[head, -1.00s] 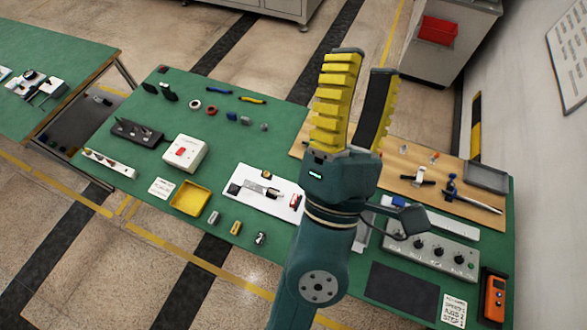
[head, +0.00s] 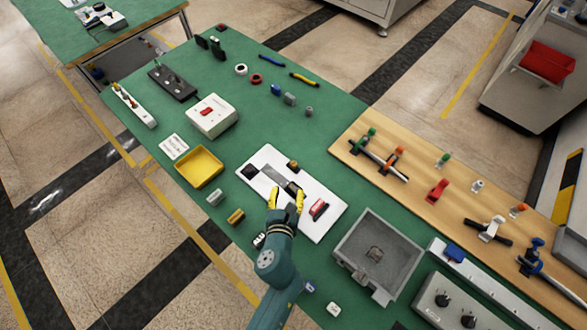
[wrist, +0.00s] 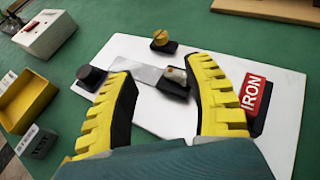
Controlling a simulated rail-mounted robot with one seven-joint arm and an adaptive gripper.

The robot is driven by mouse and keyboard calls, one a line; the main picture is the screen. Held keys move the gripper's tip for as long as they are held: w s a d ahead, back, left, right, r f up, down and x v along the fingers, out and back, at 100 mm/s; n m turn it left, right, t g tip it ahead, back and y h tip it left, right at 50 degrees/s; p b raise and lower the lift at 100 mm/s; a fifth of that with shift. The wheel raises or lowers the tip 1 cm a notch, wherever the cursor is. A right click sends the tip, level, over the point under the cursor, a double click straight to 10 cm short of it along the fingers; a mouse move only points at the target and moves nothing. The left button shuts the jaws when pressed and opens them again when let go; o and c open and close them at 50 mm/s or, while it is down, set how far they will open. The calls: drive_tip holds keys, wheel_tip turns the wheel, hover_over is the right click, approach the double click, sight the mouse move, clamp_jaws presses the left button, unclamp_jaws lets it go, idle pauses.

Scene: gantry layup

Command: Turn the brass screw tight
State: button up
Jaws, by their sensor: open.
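A brass screw (wrist: 160,38) with a round knurled-looking head stands on a small black base on the white board (wrist: 280,80). It also shows in the head view (head: 293,164), at the board's upper edge. A metal strip (wrist: 145,73) runs across the board from a black knob (wrist: 91,76) to a dark block (wrist: 174,84), which has a small brass-coloured spot on it. My gripper (wrist: 160,72) is open and empty above the board, its yellow fingers on either side of the dark block. The screw is beyond the fingertips, apart from them. The gripper also shows in the head view (head: 287,192).
A red IRON block (wrist: 255,96) sits right of the right finger. A yellow tray (head: 199,168) and a white box with a red switch (head: 212,116) lie left. A grey bin (head: 379,256) stands right of the board. Green table shows behind the board.

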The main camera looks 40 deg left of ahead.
sight(293, 167)
drive_tip(key=b+x, duration=0.4)
drive_tip(key=x, duration=0.8)
drive_tip(key=shift+d+b, duration=0.1)
drive_tip(key=shift+b, duration=0.2)
drive_tip(key=shift+w+a+f, duration=0.1)
drive_tip(key=shift+w+a, duration=0.25)
drive_tip(key=shift+w, duration=0.1)
drive_tip(key=shift+s+d, duration=0.1)
clamp_jaws()
